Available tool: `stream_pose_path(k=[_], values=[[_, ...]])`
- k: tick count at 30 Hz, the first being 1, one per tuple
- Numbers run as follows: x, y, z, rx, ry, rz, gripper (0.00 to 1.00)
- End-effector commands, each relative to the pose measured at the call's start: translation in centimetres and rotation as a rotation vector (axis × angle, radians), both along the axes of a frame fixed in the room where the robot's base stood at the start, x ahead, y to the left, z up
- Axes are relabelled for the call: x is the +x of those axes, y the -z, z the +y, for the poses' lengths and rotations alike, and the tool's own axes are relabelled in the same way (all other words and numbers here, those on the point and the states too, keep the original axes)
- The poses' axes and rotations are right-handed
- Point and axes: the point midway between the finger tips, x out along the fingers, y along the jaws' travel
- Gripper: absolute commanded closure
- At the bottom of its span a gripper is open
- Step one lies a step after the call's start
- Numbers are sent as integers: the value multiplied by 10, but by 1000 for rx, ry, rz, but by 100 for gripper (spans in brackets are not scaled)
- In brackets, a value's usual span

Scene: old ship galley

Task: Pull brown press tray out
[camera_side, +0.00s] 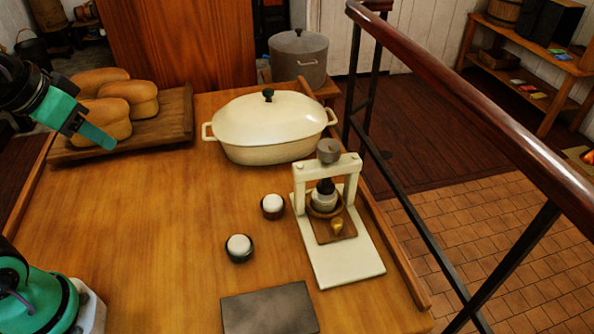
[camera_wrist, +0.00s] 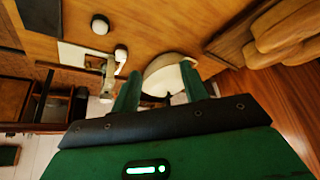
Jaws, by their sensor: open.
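The brown press tray (camera_side: 327,234) sits low in the cream press (camera_side: 299,195), with a small brass knob (camera_side: 337,225) at its front. The press stands on a cream base plate at the right of the table, with a grey knob on top. In the wrist view the press (camera_wrist: 108,80) shows at left of centre; the tray is too small to make out there. My gripper (camera_side: 97,134) is in the air at upper left, near the bread and far from the press. In the wrist view its two green fingers (camera_wrist: 161,88) are apart with nothing between them.
A cream lidded pot (camera_side: 265,130) stands behind the press. Two small cups with white tops (camera_side: 272,204) (camera_side: 239,246) stand left of it. A dark slab (camera_side: 270,309) lies at the front. Loaves rest on a wooden board (camera_side: 178,125). A raised edge and railing (camera_side: 480,120) bound the right side. The table's middle left is clear.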

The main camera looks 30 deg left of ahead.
Motion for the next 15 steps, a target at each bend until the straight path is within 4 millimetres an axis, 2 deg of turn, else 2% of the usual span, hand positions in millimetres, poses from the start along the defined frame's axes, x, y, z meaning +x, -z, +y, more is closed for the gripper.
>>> stream_pose_path(k=[4, 15], values=[[2, -22, -1, -1, 2, 4, 55], [43, -53, -24, -35, 12, 72, 55]])
